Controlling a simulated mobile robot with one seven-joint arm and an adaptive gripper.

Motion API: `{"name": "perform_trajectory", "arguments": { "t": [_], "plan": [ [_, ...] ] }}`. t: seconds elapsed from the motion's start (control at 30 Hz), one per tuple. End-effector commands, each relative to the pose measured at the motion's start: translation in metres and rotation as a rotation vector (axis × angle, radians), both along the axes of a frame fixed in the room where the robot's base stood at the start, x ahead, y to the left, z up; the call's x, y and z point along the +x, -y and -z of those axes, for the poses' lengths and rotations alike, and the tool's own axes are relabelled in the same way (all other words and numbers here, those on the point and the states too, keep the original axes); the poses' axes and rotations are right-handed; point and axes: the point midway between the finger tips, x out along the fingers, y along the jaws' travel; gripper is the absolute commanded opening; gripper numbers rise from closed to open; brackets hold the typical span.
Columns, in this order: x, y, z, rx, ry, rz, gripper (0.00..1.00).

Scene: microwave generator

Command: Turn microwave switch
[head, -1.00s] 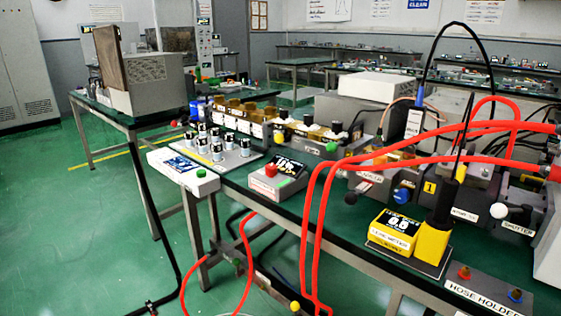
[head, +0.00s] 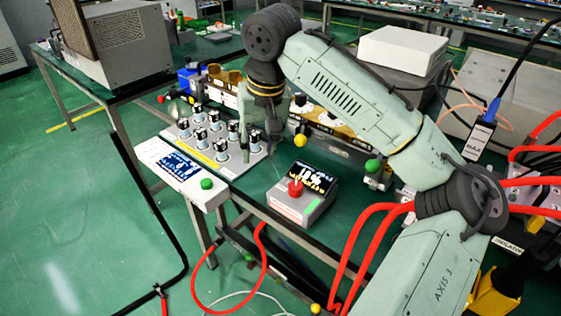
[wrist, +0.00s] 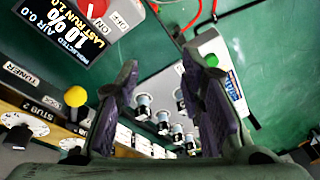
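A small light-grey box (head: 305,209) with a dark display and a red knob (head: 295,188) sits near the front edge of the bench. In the wrist view its red knob (wrist: 98,8) is cut by the top edge, beside "ON" and "OFF" labels; the display (wrist: 72,32) reads "LAST RUN" and "10 %". My gripper (wrist: 168,62) is open, with nothing between its fingers. It points at the bench, and the box lies to the upper left of the fingers, apart from them. In the head view my gripper hangs behind and left of the box, its fingers hard to make out.
A panel with several black-and-silver knobs (head: 218,147) stands left of the box, with a white display unit (head: 181,172) at its front. Yellow (head: 300,141) and green (head: 373,165) ball knobs stand behind the box. Red hoses (head: 372,215) rise on its right.

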Motion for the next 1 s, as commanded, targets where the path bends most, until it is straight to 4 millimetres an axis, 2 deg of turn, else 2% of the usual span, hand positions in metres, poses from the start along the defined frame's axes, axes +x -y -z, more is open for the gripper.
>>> {"name": "perform_trajectory", "arguments": {
  "t": [0.03,0.1,0.2,0.37,0.73,1.0],
  "plan": [
    [-0.005,0.031,-0.008,-0.051,-0.054,0.069,0.36],
    [-0.014,0.058,-0.010,-0.098,-0.116,0.131,0.36],
    [-0.021,0.077,-0.011,-0.129,-0.162,0.176,0.36],
    [-0.024,0.081,0.005,-0.137,-0.174,0.184,0.36],
    [-0.024,0.080,0.072,-0.135,-0.171,0.180,0.36],
    [-0.023,0.079,0.094,-0.134,-0.168,0.178,0.36]
  ]
}}
